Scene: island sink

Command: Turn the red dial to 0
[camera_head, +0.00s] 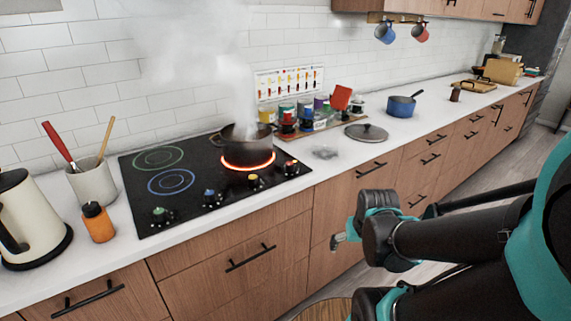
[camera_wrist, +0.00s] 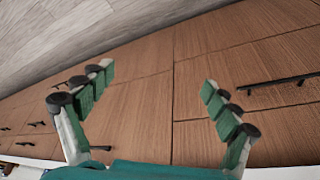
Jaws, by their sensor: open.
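The black cooktop (camera_head: 205,215) has a row of dials along its front edge. The rightmost dial, red to orange (camera_head: 291,168), sits at the cooktop's front right corner; its setting is too small to read. A burner ring (camera_head: 235,168) glows orange-red under a dark pot (camera_head: 246,150), which gives off steam. My gripper (camera_head: 341,238) is in front of the cabinets, below and right of the dial, clear of it. In the wrist view my gripper (camera_wrist: 158,88) is open and empty, facing wooden cabinet fronts; no dial shows there.
A yellow dial (camera_head: 252,181), blue dial (camera_head: 210,198) and green dial (camera_head: 160,214) stand left of the red one. A lid (camera_head: 366,133) and a rack of jars (camera_head: 305,122) are behind right. Cabinet handles (camera_head: 251,258) jut out below. The counter right of the cooktop is fairly clear.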

